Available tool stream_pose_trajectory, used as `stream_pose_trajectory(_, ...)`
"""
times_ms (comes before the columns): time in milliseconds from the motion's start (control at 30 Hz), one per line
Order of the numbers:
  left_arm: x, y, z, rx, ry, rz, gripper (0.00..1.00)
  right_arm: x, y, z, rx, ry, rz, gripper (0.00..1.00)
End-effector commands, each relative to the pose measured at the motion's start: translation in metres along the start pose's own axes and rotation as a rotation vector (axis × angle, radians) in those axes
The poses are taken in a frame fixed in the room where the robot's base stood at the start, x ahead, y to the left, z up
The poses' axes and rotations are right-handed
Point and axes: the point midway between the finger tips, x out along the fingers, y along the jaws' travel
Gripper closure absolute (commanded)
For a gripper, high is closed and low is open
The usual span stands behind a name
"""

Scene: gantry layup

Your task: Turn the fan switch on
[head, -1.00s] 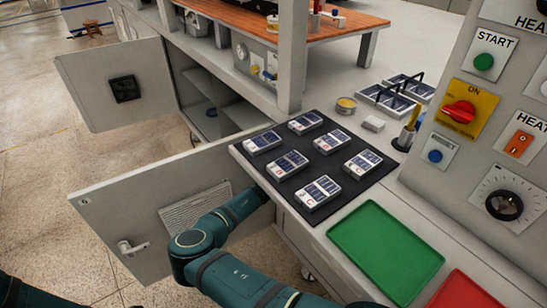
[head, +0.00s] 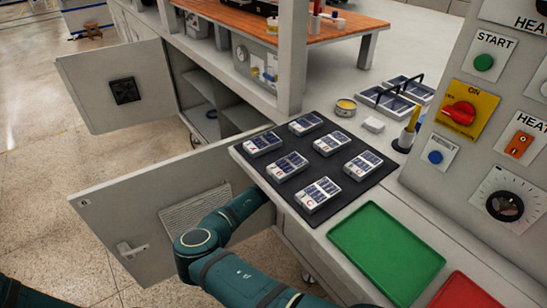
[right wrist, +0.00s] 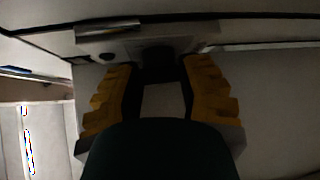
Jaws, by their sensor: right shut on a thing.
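My right arm reaches under the counter into the open cabinet in the head view, so its gripper is hidden there. In the right wrist view my right gripper (right wrist: 158,97) has its yellow-padded fingers on either side of a dark knob-like part (right wrist: 158,54). It is shut on that part, which sits on a pale box (right wrist: 105,47). The picture is dim, and no label or switch position can be read. I cannot tell for certain that this is the fan switch. A black square fan-like grille (head: 125,90) is on the farther open cabinet door. My left gripper is out of view.
The nearer open cabinet door (head: 140,225) stands left of my right arm. A black mat (head: 330,168) with several small packs lies on the counter above. A green tray (head: 385,250) and a control panel with a red rotary switch (head: 459,112) are at the right.

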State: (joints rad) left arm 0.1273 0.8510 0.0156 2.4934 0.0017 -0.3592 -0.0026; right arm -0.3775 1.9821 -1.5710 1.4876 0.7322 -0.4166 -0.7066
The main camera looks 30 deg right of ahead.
Motion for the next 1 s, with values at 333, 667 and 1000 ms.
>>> stream_pose_trajectory(333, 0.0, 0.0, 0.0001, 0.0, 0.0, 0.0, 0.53, 0.0006, -0.0011, -0.0003, 0.133, 0.001, 0.131, 0.97)
stream_pose_trajectory(667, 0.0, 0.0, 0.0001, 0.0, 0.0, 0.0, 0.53, 0.002, -0.0014, 0.0005, 0.353, -0.003, 0.347, 0.97)
stream_pose_trajectory(1000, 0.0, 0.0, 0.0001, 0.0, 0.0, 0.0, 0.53, 0.0028, -0.0023, 0.0, 0.554, -0.003, 0.552, 0.97)
